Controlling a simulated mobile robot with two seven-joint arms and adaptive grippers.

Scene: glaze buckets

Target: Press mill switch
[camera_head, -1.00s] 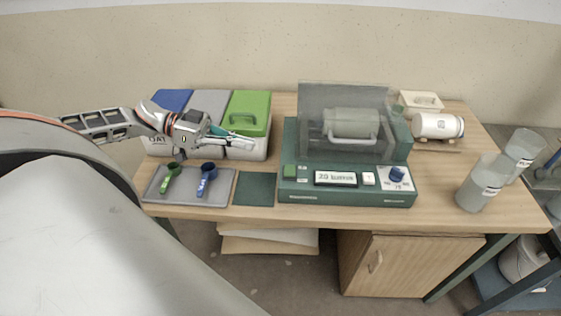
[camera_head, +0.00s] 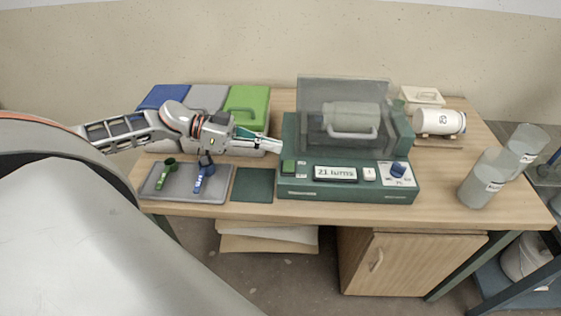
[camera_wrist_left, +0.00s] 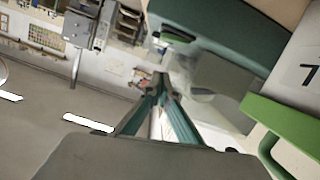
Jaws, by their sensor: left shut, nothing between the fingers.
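The green mill (camera_head: 346,190) stands on the table under a clear cover (camera_head: 310,110), with a jar lying inside. Its front panel has a green switch (camera_head: 288,167) at the left, a display (camera_head: 335,173) reading about "21 turns", a small white button (camera_head: 369,173) and a blue knob (camera_head: 398,169). My left gripper (camera_head: 276,146) is shut and empty, its tips close to the mill's left edge, above and behind the green switch. In the left wrist view the shut fingers (camera_wrist_left: 160,82) point toward the mill, with the green switch (camera_wrist_left: 178,36) beyond them. Contact does not show.
Boxes with blue, grey and green lids (camera_head: 246,101) stand behind my left arm. A grey tray (camera_head: 221,182) holds a green scoop (camera_head: 164,170) and a blue scoop (camera_head: 203,178). A dark mat (camera_head: 254,185) is bare.

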